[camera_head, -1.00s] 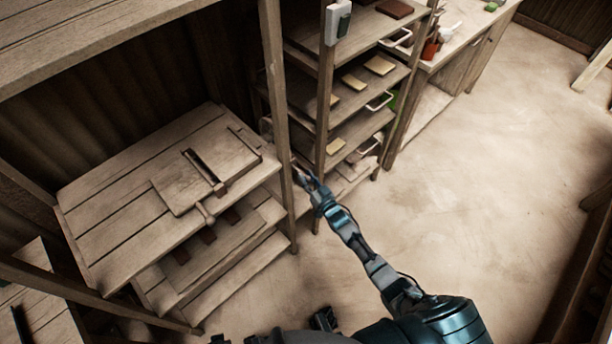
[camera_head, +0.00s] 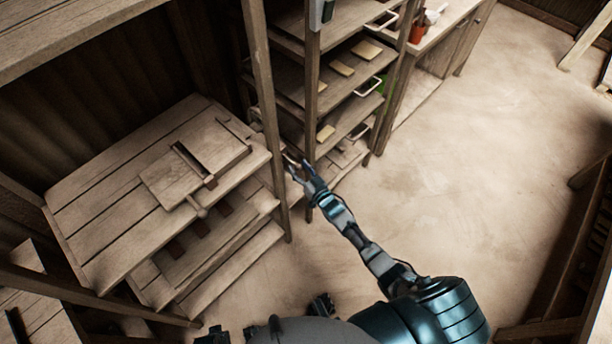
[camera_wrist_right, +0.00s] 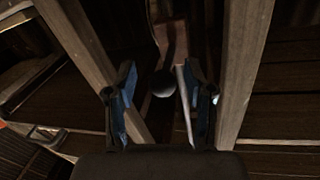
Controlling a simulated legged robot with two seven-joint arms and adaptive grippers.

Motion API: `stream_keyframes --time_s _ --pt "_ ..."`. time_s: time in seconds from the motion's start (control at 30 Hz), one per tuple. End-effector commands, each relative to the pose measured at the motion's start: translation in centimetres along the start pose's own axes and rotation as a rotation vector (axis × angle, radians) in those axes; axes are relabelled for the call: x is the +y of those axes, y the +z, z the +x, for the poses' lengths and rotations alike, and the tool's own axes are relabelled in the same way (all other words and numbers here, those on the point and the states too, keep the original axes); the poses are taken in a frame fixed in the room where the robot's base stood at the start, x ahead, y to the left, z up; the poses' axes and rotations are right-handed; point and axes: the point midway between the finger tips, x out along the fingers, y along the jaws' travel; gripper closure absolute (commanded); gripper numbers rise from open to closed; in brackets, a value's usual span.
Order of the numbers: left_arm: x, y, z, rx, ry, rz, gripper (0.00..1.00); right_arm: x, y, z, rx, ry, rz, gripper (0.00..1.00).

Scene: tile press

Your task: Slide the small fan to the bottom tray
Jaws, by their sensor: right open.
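My right gripper (camera_head: 298,170) is open and empty, beside the front post of the tray rack in the head view. In the right wrist view my right gripper (camera_wrist_right: 160,75) has its two fingers spread apart between two wooden posts. A dark round knob (camera_wrist_right: 163,85) and a pale thin rod (camera_wrist_right: 185,105) show between the fingers; I cannot tell whether either touches them. I cannot make out the small fan with certainty. The lowest level of the rack, the bottom tray (camera_head: 347,155), lies just right of my gripper and is partly hidden by posts.
A wooden press table (camera_head: 95,215) with lower shelves stands to the left. Upright posts (camera_head: 265,110) stand close to my right gripper. The floor (camera_head: 450,180) to the right is clear.

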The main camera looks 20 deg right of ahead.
Motion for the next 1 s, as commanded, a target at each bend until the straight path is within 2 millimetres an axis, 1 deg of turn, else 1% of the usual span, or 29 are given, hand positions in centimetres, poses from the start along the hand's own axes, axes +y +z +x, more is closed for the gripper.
stream_keyframes --time_s 0.17,0.3,0.4,0.5,0.6,0.7,1.0 --pt "0.0 0.0 0.0 0.001 0.0 0.0 1.0 0.1 0.2 -3.5 -0.003 0.001 0.001 0.47" --pt "0.0 0.0 0.0 0.001 0.0 0.0 1.0 0.1 0.3 -6.7 -0.005 0.001 0.001 0.47" --pt "0.0 0.0 0.0 0.001 0.0 0.0 1.0 0.1 0.3 -8.6 -0.005 0.001 0.001 0.47" --pt "0.0 -0.1 0.0 0.001 0.0 0.0 1.0 0.2 0.3 -10.0 -0.005 0.001 0.001 0.47" --pt "0.0 -0.1 0.0 0.0 0.0 0.001 1.0 0.2 0.2 -10.8 -0.004 0.001 0.001 0.47" --pt "0.0 -0.1 0.0 0.001 0.0 0.0 1.0 0.2 0.2 -11.1 -0.004 0.001 0.001 0.47" --pt "0.0 -0.1 0.0 0.001 0.0 0.001 1.0 0.2 0.2 -11.1 -0.004 0.001 0.001 0.47"
